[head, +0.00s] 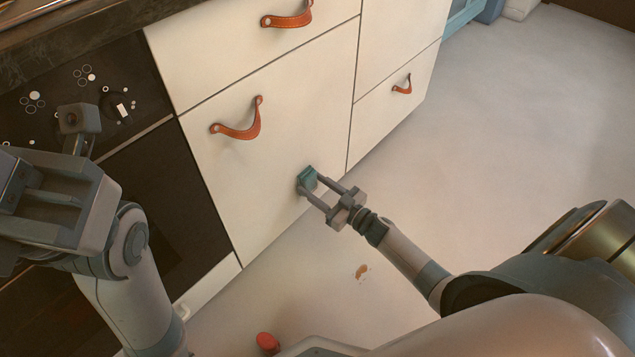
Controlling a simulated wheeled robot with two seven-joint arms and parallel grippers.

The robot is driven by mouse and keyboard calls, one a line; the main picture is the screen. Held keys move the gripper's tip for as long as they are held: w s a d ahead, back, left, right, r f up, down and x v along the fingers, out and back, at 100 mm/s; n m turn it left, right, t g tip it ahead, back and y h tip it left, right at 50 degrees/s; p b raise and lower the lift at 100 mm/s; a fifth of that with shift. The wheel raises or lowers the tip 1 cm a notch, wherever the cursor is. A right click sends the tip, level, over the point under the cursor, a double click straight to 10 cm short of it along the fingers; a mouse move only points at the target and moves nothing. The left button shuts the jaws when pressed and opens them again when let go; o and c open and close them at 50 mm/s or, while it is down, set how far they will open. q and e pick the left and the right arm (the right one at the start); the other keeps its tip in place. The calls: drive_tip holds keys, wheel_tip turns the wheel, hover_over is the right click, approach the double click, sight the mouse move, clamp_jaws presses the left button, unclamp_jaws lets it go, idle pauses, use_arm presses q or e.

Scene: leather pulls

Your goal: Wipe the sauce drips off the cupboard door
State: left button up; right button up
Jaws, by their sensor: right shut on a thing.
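The cream cupboard door (285,115) has a brown leather pull (240,128) near its upper left. My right gripper (309,184) is at the lower right part of this door. It is shut on a small teal block, perhaps a sponge (307,176), which is at or very near the door face; contact is hard to tell. I see no sauce drips on the bare parts of the door; the patch behind the block and fingers is hidden. My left gripper (78,125) is at the left, in front of the dark oven, and its jaw opening is unclear.
A brown splash (362,272) lies on the pale floor below my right gripper. A red object (267,342) is on the floor at the bottom. Other drawers with leather pulls (402,86) are above and right. The floor at right is open.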

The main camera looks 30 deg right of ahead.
drive_tip(key=shift+a, duration=0.1)
drive_tip(key=shift+s+a+r+p, duration=0.1)
drive_tip(key=shift+a+p, duration=0.15)
drive_tip(key=shift+a, duration=0.1)
drive_tip(key=shift+s+a+r+p, duration=0.1)
drive_tip(key=shift+a+p, duration=0.1)
drive_tip(key=shift+a, duration=0.15)
drive_tip(key=shift+s+a+f+p, duration=0.1)
drive_tip(key=shift+s+a+p, duration=0.1)
drive_tip(key=shift+a, duration=0.3)
drive_tip(key=shift+s+a+f+p, duration=0.1)
drive_tip(key=shift+s+a, duration=0.05)
drive_tip(key=shift+a, duration=0.3)
drive_tip(key=p+v, duration=0.2)
drive_tip(key=v, duration=0.4)
drive_tip(key=shift+d, duration=0.15)
drive_tip(key=shift+p+v, duration=0.5)
drive_tip(key=shift+v, duration=0.95)
